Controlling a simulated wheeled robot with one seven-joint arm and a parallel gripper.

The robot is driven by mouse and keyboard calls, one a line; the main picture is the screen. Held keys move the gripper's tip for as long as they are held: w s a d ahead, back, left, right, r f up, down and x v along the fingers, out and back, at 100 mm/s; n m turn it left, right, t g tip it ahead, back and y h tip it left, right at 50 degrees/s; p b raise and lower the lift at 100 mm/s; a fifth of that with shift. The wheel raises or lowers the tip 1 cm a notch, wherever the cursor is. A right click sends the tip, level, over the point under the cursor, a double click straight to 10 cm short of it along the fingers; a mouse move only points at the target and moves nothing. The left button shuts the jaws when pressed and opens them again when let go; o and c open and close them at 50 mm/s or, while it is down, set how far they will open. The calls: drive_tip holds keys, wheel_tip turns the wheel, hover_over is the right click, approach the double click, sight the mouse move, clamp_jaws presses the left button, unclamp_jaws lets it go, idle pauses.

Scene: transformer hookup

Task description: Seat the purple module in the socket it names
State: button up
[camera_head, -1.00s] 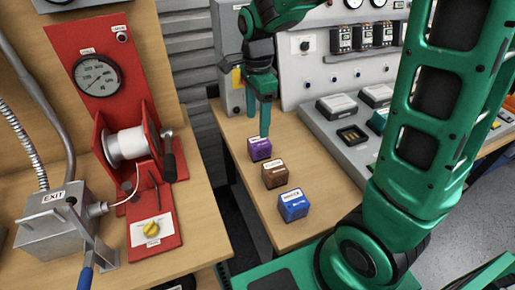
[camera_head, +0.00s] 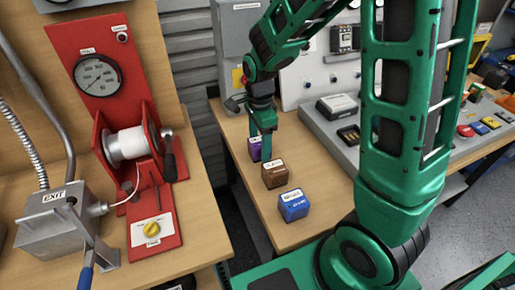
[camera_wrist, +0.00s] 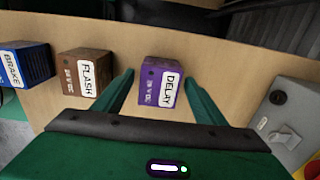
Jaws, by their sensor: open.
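The purple module (camera_wrist: 158,85) stands on the wooden bench in the wrist view, with a white label reading DELAY. In the head view the purple module (camera_head: 254,148) is partly hidden behind my gripper (camera_head: 266,152). In the wrist view my gripper (camera_wrist: 160,82) is open, with one green finger on each side of the purple module and gaps between them. The grey socket panel (camera_head: 330,138) is at the right of the bench in the head view, with a dark open socket (camera_head: 349,134) partly cut off by my arm.
A brown FLASH module (camera_head: 275,174) and a blue BRAKE module (camera_head: 293,206) stand in a row toward the front. A grey box with a switch (camera_wrist: 285,120) is right of the purple module. A red winch stand (camera_head: 103,110) is on the left bench.

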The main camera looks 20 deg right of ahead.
drive_tip(key=c, duration=1.2)
drive_tip(key=shift+r, duration=0.15)
